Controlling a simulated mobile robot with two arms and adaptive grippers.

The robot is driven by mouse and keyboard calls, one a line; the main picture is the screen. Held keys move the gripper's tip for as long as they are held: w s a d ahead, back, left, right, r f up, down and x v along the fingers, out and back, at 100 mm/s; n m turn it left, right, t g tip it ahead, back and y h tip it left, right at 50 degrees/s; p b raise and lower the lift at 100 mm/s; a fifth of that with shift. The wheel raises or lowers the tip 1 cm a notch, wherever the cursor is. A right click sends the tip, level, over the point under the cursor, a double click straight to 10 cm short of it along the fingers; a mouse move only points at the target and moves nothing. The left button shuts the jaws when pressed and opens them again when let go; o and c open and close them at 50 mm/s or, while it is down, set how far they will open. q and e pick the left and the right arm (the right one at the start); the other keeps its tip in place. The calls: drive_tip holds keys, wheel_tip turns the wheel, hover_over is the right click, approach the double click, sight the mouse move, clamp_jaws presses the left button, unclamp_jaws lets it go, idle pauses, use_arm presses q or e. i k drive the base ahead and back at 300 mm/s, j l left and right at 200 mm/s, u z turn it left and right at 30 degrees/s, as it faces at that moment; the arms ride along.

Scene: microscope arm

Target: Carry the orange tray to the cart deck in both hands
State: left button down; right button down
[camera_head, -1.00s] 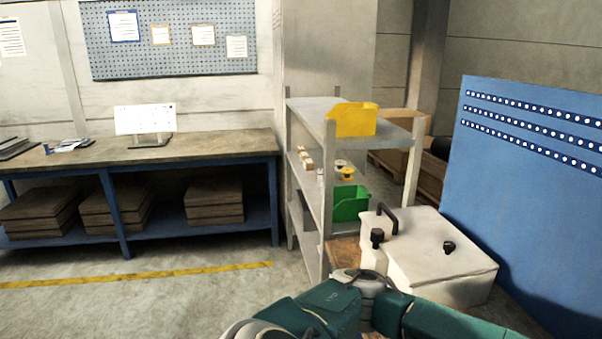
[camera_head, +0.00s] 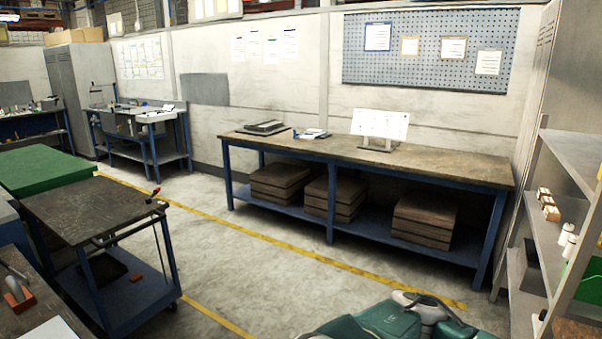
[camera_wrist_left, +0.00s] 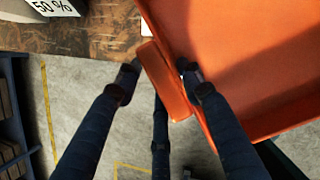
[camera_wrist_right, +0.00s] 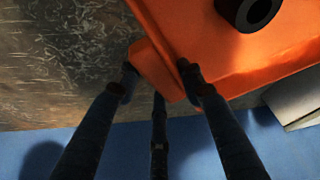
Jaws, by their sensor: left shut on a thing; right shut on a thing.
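The orange tray shows in the left wrist view (camera_wrist_left: 235,50) and in the right wrist view (camera_wrist_right: 190,25); it is out of the head view. My left gripper (camera_wrist_left: 160,80) is shut on a handle at one end of the tray. My right gripper (camera_wrist_right: 158,78) is shut on the handle at the other end. A dark ring-shaped part (camera_wrist_right: 252,10) sits in the tray near the right handle. A cart (camera_head: 95,212) with a dark top deck and a blue lower shelf stands at the left in the head view.
A long workbench (camera_head: 400,160) stands along the back wall. A grey shelf rack (camera_head: 575,150) is close at the right. A worn bench top (camera_wrist_right: 50,60) lies below the tray. Open floor with yellow lines (camera_head: 240,245) lies between cart and workbench.

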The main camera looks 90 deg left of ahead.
sight(83, 198)
drive_tip(key=j+u, duration=0.1)
drive_tip(key=u, duration=2.55)
drive_tip(key=i+z, duration=0.15)
drive_tip(key=i, duration=0.45)
drive_tip(key=i+j+z, duration=0.1)
drive_tip(key=i, duration=0.45)
drive_tip(key=i+u, duration=0.35)
drive_tip(key=i, duration=0.35)
drive_tip(key=i+l+u, duration=0.15)
drive_tip(key=i+u, duration=0.2)
drive_tip(key=i, duration=0.3)
drive_tip(key=i+u, duration=0.3)
drive_tip(key=i, duration=1.4)
drive_tip(key=i+u, duration=0.15)
drive_tip(key=i, duration=0.35)
drive_tip(key=i+l+u, duration=0.15)
drive_tip(key=i, duration=0.4)
drive_tip(key=i+u, duration=0.1)
drive_tip(key=i, duration=0.4)
drive_tip(key=i+u, duration=0.45)
drive_tip(key=i, duration=0.2)
drive_tip(key=i+l+u, duration=0.15)
drive_tip(key=i+u, duration=0.25)
drive_tip(key=i, duration=0.2)
drive_tip(key=i+u, duration=0.4)
drive_tip(key=i, duration=0.25)
drive_tip(key=i+l+u, duration=0.1)
drive_tip(key=i+u, duration=0.3)
drive_tip(key=i, duration=0.2)
